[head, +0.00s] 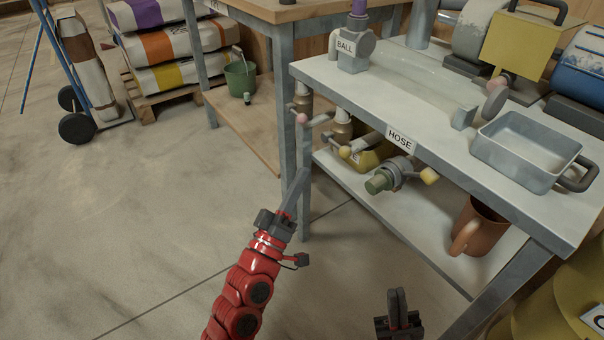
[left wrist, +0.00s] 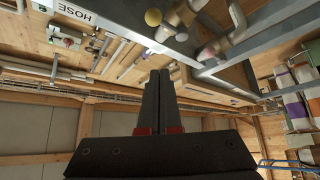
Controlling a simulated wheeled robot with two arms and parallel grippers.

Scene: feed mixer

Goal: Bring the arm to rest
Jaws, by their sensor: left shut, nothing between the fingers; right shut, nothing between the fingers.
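My left gripper (head: 298,188) is at the end of the red arm that comes up from the bottom of the head view. Its fingers are shut with nothing between them, beside the front leg of the grey bench. The same shut fingers show in the left wrist view (left wrist: 160,95), pointing upward. My right gripper (head: 397,300) is at the bottom of the head view, below the bench's lower shelf. Its fingers are together and hold nothing.
The grey bench (head: 420,108) with its HOSE label (head: 400,140) stands right of my left gripper. It carries a metal tray (head: 525,150). Valves (head: 395,175) and a brown jug (head: 478,228) are underneath. A green bucket (head: 240,78) stands farther back. Open floor (head: 110,220) lies to the left.

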